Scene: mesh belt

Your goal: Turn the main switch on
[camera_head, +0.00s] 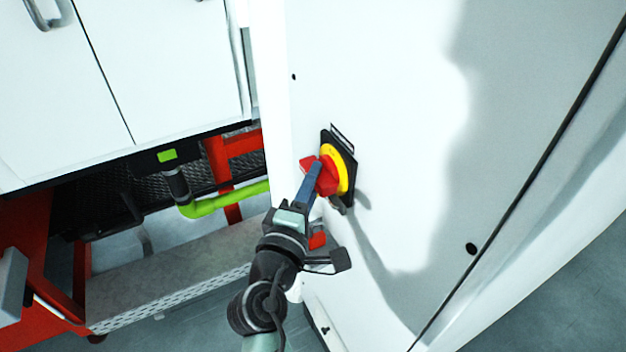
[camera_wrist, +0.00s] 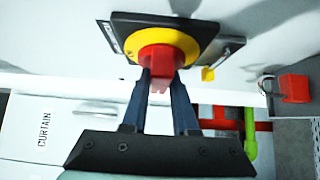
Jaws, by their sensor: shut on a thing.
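The main switch is a red rotary knob (camera_head: 328,176) on a round yellow disc (camera_head: 343,170) with a black backing plate (camera_head: 350,194), mounted on a white cabinet face. In the wrist view the red knob (camera_wrist: 160,67) sticks out from the yellow disc (camera_wrist: 184,42). My gripper (camera_head: 318,172) reaches the knob from the lower left. In the wrist view its two dark fingers (camera_wrist: 160,80) lie on either side of the knob's grip and are shut on it. The fingers hide part of the knob in the head view.
The white cabinet (camera_head: 390,90) fills the right side. A red padlock (camera_wrist: 294,88) hangs near the switch in the wrist view. A light green pipe (camera_head: 225,202) and red frame (camera_head: 222,165) stand at left, beneath white cabinet doors (camera_head: 160,60).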

